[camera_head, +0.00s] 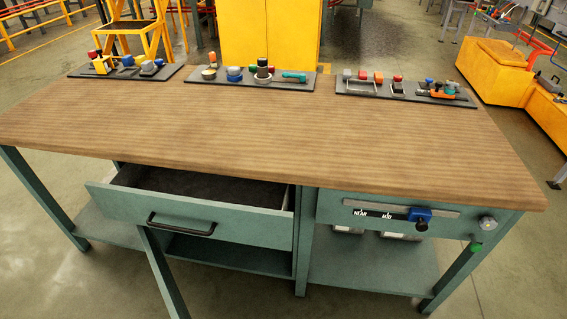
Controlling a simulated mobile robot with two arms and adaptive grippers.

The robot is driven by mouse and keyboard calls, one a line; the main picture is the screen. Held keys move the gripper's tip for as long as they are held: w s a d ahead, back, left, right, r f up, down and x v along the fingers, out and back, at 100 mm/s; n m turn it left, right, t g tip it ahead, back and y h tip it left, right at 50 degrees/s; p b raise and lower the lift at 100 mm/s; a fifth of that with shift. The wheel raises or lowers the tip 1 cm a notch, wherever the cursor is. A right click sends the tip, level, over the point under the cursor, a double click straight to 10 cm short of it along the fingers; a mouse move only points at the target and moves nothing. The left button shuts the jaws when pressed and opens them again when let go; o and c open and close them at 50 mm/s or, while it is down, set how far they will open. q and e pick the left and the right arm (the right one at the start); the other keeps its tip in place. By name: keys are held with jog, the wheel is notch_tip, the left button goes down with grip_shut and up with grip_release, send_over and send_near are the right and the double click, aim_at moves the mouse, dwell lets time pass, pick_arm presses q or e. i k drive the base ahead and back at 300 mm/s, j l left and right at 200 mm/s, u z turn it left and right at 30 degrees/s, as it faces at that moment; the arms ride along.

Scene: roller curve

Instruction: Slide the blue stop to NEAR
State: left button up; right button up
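The blue stop (420,215) sits on a grey metal rail (445,211) on the front of the workbench, below the right part of the top. Under the rail, the NEAR label (360,211) is at the left and the MID label (387,216) is right of it. The stop is right of MID; any label behind it is hidden. Neither of my grippers is in view.
A drawer (200,213) with a black handle stands open at the bench's left front. A grey knob (487,223) and a green part (475,247) are right of the rail. Dark trays with small items line the back edge. The wooden top (270,135) is otherwise clear.

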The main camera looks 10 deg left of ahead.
aim_at(423, 216)
jog(key=u, duration=0.55)
jog(key=z, duration=1.4)
jog(key=u, duration=1.45)
jog(key=z, duration=1.45)
jog(key=k+l+u, duration=0.15)
jog(key=l, duration=0.15)
jog(key=i, duration=0.05)
